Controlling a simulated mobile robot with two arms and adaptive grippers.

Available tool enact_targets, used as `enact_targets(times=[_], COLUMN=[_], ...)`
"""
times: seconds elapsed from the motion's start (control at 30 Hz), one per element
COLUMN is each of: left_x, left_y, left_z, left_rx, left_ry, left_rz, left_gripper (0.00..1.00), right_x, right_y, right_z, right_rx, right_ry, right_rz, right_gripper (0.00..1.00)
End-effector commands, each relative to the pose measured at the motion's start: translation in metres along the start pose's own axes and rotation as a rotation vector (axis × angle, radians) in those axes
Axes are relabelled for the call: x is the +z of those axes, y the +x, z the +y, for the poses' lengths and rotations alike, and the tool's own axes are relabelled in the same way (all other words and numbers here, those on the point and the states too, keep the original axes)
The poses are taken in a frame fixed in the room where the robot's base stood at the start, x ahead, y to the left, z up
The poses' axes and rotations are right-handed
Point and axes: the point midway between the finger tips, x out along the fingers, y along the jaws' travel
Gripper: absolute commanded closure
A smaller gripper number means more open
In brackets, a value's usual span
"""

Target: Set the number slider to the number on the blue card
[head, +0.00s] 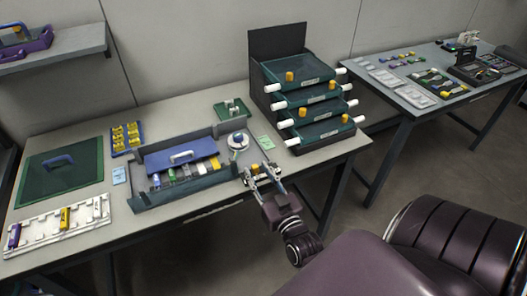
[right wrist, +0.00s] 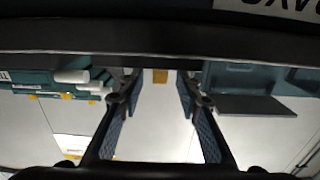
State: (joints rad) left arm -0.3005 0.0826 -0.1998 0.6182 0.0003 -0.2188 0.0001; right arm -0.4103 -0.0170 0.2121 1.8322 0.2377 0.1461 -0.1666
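A light blue card (head: 119,175) lies on the main table, left of the dark tray; its number is too small to read. My left gripper is not in view.
A green card (head: 266,143) and a round white item (head: 238,142) are near the gripper. A dark rack of green drawers (head: 312,99) stands at the right end.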

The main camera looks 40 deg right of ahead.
Motion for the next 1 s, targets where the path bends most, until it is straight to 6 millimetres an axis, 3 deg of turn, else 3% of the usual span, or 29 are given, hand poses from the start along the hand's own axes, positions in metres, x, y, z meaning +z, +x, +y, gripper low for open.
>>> enact_targets(times=[0.6,1.0], left_x=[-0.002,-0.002], left_y=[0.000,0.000], left_z=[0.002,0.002], left_rx=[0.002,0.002], left_ry=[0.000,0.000], left_rz=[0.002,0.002], left_gripper=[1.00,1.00], right_x=[0.001,0.000], right_y=[-0.104,-0.118], right_z=[0.000,0.000], right_rx=[0.000,0.000], right_ry=[0.000,0.001], right_rz=[-0.004,0.000], right_gripper=[0.68,0.68])
